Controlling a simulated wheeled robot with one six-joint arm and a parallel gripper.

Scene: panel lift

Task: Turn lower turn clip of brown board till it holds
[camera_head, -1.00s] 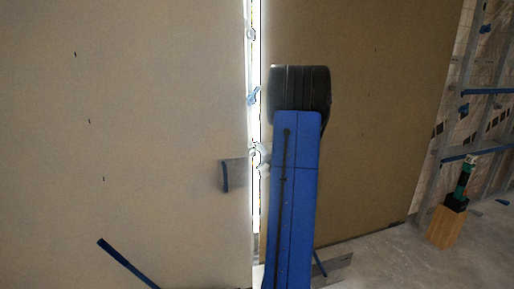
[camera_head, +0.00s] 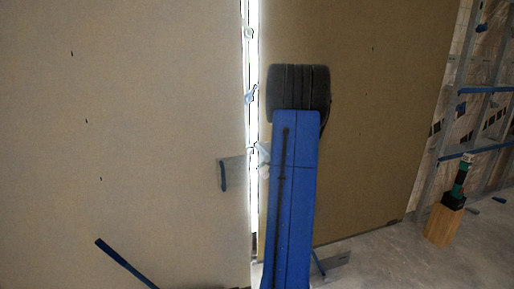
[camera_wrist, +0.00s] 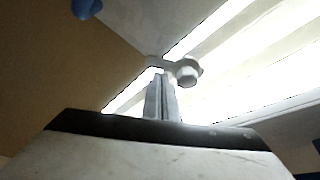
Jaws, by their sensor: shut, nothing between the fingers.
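The brown board (camera_head: 365,130) stands upright on the right in the head view, beside a bright vertical gap. A small pale clip (camera_head: 263,152) shows at this gap, low down beside my blue arm, which partly hides the area. In the wrist view the turn clip (camera_wrist: 186,72) has a round pale knob and a short arm reaching left toward the brown surface (camera_wrist: 65,60). My gripper (camera_wrist: 161,78) is shut and empty, its fingertips just below the clip's arm. I cannot tell whether they touch it.
A paler panel (camera_head: 120,130) stands left of the gap. Other small fittings (camera_head: 250,95) sit higher along the gap. A grey plate with a blue strip (camera_head: 230,173) is on the left panel. A wooden block (camera_head: 444,224) stands on the floor at right.

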